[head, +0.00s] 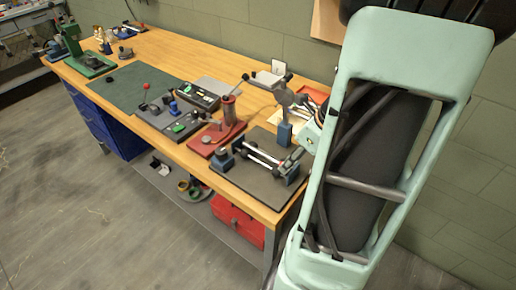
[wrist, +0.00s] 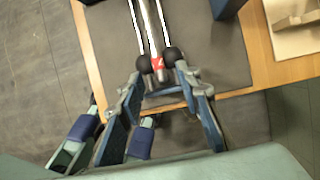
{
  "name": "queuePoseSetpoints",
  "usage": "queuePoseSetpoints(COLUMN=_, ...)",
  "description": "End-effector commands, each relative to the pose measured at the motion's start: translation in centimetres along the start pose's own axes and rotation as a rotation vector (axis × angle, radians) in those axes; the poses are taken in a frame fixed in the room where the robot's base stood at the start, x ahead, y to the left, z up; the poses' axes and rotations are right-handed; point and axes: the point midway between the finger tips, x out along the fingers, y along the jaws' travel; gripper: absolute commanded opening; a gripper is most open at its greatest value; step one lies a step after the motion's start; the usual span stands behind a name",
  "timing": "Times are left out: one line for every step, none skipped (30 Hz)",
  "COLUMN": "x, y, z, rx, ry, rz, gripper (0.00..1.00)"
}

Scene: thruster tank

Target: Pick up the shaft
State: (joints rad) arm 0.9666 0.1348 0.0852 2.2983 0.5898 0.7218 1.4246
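The shaft looks to be the grey bar (wrist: 151,30) running between two bright rods in the wrist view, with a red band (wrist: 158,63) at its near end. Black balls cap the two bright rods. In the head view the rods (head: 262,158) lie between blue blocks on a dark mat at the bench's near right end; I cannot single out the shaft there. My gripper (wrist: 157,74) is open, its fingertips on either side of the red end and black balls. No grip on the shaft shows. In the head view my arm mostly hides the gripper.
A red stand (head: 217,138) with a cylinder is left of the dark mat (head: 242,182). A control box (head: 196,95), a dark green mat (head: 125,85) and a green press (head: 82,58) sit farther along the bench.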

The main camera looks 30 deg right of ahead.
Motion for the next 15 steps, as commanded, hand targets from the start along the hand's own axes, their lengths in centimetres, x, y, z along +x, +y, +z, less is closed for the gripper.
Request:
queuePoseSetpoints(x=0.71, y=0.01, z=-0.06, rx=0.000, ry=0.001, rz=0.001, gripper=0.32)
queuePoseSetpoints(x=0.95, y=0.01, z=-0.07, rx=0.001, ry=0.001, rz=0.002, gripper=0.32)
queuePoseSetpoints(x=1.18, y=0.00, z=-0.06, rx=0.001, ry=0.000, rz=0.001, gripper=0.32)
queuePoseSetpoints(x=1.29, y=-0.02, z=-0.06, rx=0.001, ry=0.000, rz=0.000, gripper=0.32)
queuePoseSetpoints(x=1.34, y=-0.03, z=-0.04, rx=0.001, ry=0.000, rz=-0.001, gripper=0.32)
queuePoseSetpoints(x=1.36, y=-0.04, z=-0.02, rx=0.001, ry=0.000, rz=-0.001, gripper=0.32)
queuePoseSetpoints(x=1.35, y=-0.04, z=-0.01, rx=0.001, ry=0.000, rz=-0.001, gripper=0.32)
queuePoseSetpoints(x=1.33, y=-0.04, z=0.00, rx=0.000, ry=0.000, rz=-0.001, gripper=0.32)
queuePoseSetpoints(x=1.32, y=-0.04, z=0.00, rx=0.000, ry=0.000, rz=-0.001, gripper=0.32)
queuePoseSetpoints(x=1.31, y=-0.04, z=0.00, rx=0.000, ry=0.000, rz=-0.001, gripper=0.32)
queuePoseSetpoints(x=1.31, y=-0.04, z=0.00, rx=0.000, ry=0.000, rz=-0.001, gripper=0.32)
queuePoseSetpoints(x=1.31, y=-0.03, z=0.00, rx=0.000, ry=0.000, rz=-0.001, gripper=0.27)
queuePoseSetpoints(x=1.30, y=-0.03, z=0.00, rx=0.000, ry=0.000, rz=-0.001, gripper=0.24)
queuePoseSetpoints(x=1.30, y=-0.03, z=0.00, rx=0.000, ry=0.000, rz=-0.001, gripper=0.21)
queuePoseSetpoints(x=1.30, y=-0.04, z=0.00, rx=0.000, ry=0.000, rz=-0.001, gripper=0.16)
